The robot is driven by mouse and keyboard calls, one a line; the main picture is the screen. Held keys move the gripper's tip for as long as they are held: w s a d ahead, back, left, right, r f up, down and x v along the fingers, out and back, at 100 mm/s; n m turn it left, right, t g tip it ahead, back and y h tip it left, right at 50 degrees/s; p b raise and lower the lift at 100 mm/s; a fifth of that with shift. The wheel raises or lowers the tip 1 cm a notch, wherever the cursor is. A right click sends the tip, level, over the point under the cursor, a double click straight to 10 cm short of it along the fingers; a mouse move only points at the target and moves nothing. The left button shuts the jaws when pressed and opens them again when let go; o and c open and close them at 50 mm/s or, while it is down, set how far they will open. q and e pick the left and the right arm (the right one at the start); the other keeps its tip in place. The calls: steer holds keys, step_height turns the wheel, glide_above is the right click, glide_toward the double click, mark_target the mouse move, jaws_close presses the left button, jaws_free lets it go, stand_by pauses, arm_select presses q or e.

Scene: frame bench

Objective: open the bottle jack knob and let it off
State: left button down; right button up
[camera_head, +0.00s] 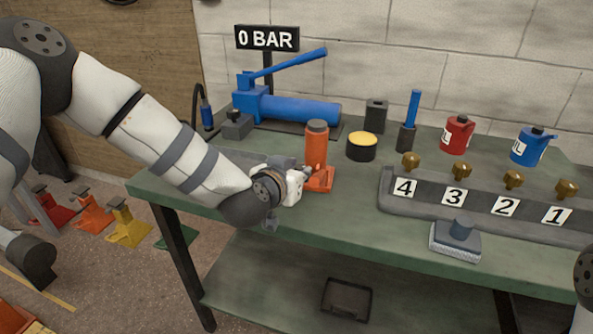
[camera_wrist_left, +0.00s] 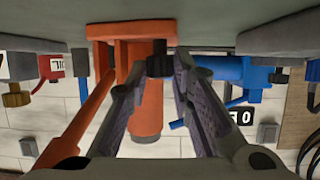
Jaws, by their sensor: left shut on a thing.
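The orange bottle jack (camera_head: 316,145) stands upright on the green bench, with a dark cap on top. In the left wrist view, which looks upside down, the jack body (camera_wrist_left: 147,110) shows between my fingers. Its small black knob (camera_wrist_left: 160,66) sits low by the base, between the fingertips. My left gripper (camera_head: 304,174) reaches the jack from its left front side and is shut on the knob; the fingers also show in the left wrist view (camera_wrist_left: 159,72). The knob is hidden in the head view. My right gripper is out of view.
A blue hand pump (camera_head: 290,108) stands behind the jack under a "0 BAR" sign (camera_head: 267,38). A yellow-topped black tin (camera_head: 362,147) is just right. A numbered rack (camera_head: 430,205) with brass fittings and red (camera_head: 457,135) and blue (camera_head: 532,147) cans stand farther right.

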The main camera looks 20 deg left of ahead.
arm_select(q)
steer(key=c, duration=1.4)
jaws_free()
steer(key=v, duration=0.8)
steer(key=shift+a, duration=0.1)
